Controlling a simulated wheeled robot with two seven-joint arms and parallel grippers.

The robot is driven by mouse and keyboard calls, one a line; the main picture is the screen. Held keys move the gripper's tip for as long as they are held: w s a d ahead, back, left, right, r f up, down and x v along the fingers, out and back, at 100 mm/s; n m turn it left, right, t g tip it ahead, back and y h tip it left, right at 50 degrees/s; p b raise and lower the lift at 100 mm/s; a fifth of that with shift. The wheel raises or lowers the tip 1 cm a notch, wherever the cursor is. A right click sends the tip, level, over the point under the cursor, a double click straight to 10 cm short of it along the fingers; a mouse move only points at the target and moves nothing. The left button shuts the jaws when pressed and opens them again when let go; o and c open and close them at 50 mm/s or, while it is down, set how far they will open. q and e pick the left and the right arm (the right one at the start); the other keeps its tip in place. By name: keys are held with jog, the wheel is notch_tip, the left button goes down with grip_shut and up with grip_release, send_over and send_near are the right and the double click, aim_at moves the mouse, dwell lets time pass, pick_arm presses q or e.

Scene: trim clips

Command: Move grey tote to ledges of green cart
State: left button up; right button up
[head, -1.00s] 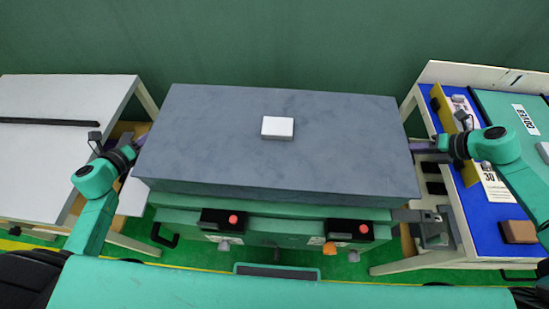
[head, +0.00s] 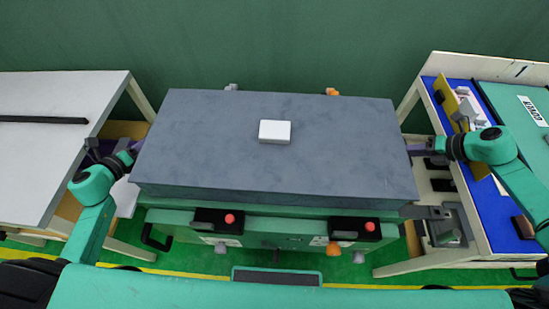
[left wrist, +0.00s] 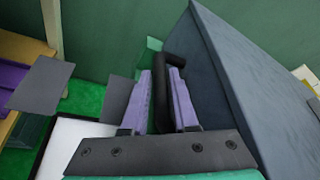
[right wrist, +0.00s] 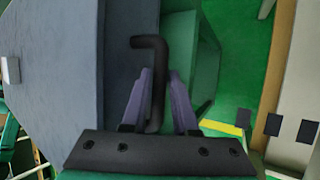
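The grey tote (head: 210,150) is a long flat-topped box, held level over the green cart (head: 275,228). It hides most of the cart's top, so I cannot tell whether it touches the ledges. My left gripper (head: 132,155) is at the tote's left end; in the left wrist view its purple fingers (left wrist: 162,85) are shut on a black bar handle (left wrist: 183,68). My right gripper (head: 425,147) is at the right end; in the right wrist view its fingers (right wrist: 160,85) are shut on the other black handle (right wrist: 150,43).
A white block (head: 275,131) lies on the tote. The cart's front has black boxes with red buttons (head: 229,218); grey and orange posts (head: 332,91) show behind the tote. A white-topped table (head: 50,150) stands left, and a blue-topped bench (head: 470,205) with several items right.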

pick_arm(q)
jog(key=shift+o, duration=0.9)
jog(key=shift+r, duration=0.15)
pick_arm(e)
jog(key=shift+o, duration=0.9)
jog(key=shift+r, duration=0.15)
pick_arm(q)
jog(key=v, duration=0.7)
jog(key=shift+s, duration=0.45)
jog(key=shift+s+r, duration=0.1)
jog(key=shift+r, duration=0.05)
pick_arm(e)
jog(key=shift+s+d+r, duration=0.1)
jog(key=shift+d+r, duration=0.05)
jog(key=v, duration=1.1)
jog(key=shift+r, duration=0.25)
jog(key=shift+s+d, duration=0.1)
jog(key=shift+s, duration=0.05)
